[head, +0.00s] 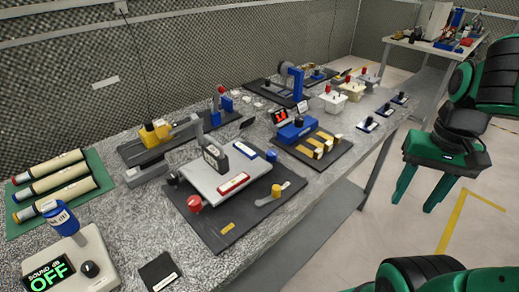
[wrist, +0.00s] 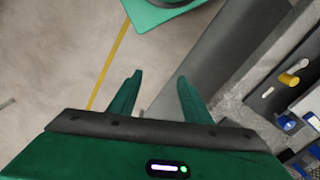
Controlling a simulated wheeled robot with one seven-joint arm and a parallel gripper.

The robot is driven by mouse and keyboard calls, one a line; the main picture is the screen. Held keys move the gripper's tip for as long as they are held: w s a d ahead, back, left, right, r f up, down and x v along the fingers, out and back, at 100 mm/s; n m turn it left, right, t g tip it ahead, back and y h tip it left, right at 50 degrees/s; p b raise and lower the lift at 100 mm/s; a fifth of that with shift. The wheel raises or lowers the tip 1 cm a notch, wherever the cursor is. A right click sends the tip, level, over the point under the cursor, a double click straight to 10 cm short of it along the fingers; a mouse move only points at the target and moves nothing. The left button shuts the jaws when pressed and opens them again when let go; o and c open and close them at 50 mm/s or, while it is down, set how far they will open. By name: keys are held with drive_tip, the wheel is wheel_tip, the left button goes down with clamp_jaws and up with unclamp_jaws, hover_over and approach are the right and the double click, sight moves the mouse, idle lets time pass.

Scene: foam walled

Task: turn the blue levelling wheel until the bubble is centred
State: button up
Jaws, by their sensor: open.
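A pale levelling plate (head: 205,181) sits on a dark mat on the bench in the head view. The blue wheel (head: 271,155) is at its far right corner, a red wheel (head: 193,203) at its near left, and a yellow wheel (head: 276,190) at its right. A red-framed vial (head: 233,183) lies on the plate; its bubble is too small to make out. My gripper (head: 420,198) is open and empty, pointing down over the floor, right of the bench and well apart from the wheel. Its two spread fingers show in the wrist view (wrist: 157,80).
A blue fixture with yellow pieces (head: 318,146) stands just beyond the plate. A black upright block (head: 215,158) stands on the plate. A sound meter box (head: 75,268) and several tubes (head: 50,180) are at the near left. The floor (head: 400,240) beside the bench is open.

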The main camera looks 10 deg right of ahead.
drive_tip(key=w+a+r+m, duration=0.2)
drive_tip(key=w, duration=0.5)
drive_tip(key=m, duration=0.6)
approach(272, 152)
wheel_tip(272, 152, down, 8)
drive_tip(key=shift+f, duration=0.15)
drive_tip(key=c, duration=1)
